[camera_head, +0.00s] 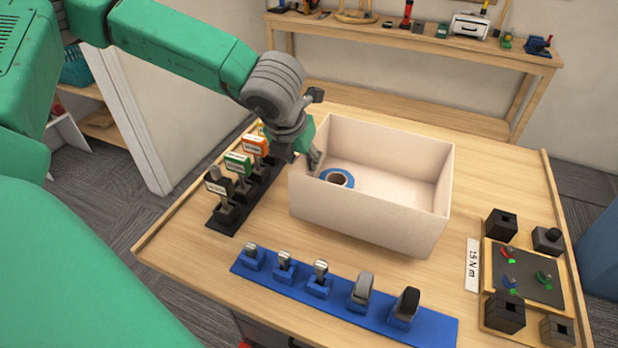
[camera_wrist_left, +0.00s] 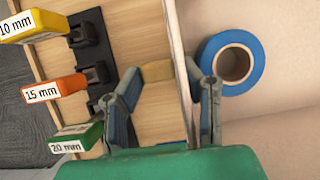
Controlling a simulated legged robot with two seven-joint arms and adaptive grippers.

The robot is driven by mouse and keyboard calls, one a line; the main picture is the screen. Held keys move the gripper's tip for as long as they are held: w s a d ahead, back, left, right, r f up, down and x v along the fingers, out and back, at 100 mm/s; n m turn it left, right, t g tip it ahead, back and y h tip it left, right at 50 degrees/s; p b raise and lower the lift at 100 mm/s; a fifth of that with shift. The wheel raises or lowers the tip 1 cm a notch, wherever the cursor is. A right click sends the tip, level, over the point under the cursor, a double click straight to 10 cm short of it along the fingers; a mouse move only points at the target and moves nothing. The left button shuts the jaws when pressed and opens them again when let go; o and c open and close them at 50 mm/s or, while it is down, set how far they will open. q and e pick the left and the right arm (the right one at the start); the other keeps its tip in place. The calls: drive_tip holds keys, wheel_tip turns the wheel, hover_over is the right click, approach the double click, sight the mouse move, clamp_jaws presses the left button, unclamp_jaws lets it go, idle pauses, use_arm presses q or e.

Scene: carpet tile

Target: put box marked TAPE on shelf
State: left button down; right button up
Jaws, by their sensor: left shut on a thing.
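A pale open box (camera_head: 370,222) stands on the wooden workbench with a blue tape roll (camera_head: 338,178) inside near its left wall. No TAPE label shows on the faces I see. My left gripper (camera_head: 312,158) is at the box's left wall, shut on its rim. In the left wrist view the gripper fingers (camera_wrist_left: 166,92) lie either side of the box wall (camera_wrist_left: 178,55), with the tape roll (camera_wrist_left: 232,64) inside beyond. A wooden shelf unit (camera_head: 400,37) stands behind the bench against the wall. My right gripper is not in view.
The shelf top holds several tools and a white case (camera_head: 470,25); its lower board (camera_head: 420,116) looks clear. Left of the box is a rack of labelled tools (camera_head: 238,165). A blue tool strip (camera_head: 335,300) lies in front, a wooden tray (camera_head: 527,275) at right.

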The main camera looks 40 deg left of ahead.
use_arm(q)
drive_tip(key=shift+w+d+f, duration=0.1)
drive_tip(key=shift+d+f, duration=0.05)
drive_tip(key=shift+f, duration=0.25)
drive_tip(key=shift+w+d+f, duration=0.1)
drive_tip(key=shift+f, duration=0.3)
wheel_tip(320, 180, down, 3)
drive_tip(key=shift+s, duration=0.15)
drive_tip(key=shift+f, duration=0.15)
drive_tip(key=shift+a, duration=0.2)
drive_tip(key=c, duration=1.1)
unclamp_jaws()
drive_tip(key=shift+a+f, duration=0.1)
drive_tip(key=shift+o, duration=0.2)
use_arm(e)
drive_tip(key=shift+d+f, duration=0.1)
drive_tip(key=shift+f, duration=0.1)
use_arm(q)
drive_tip(key=shift+d, duration=0.2)
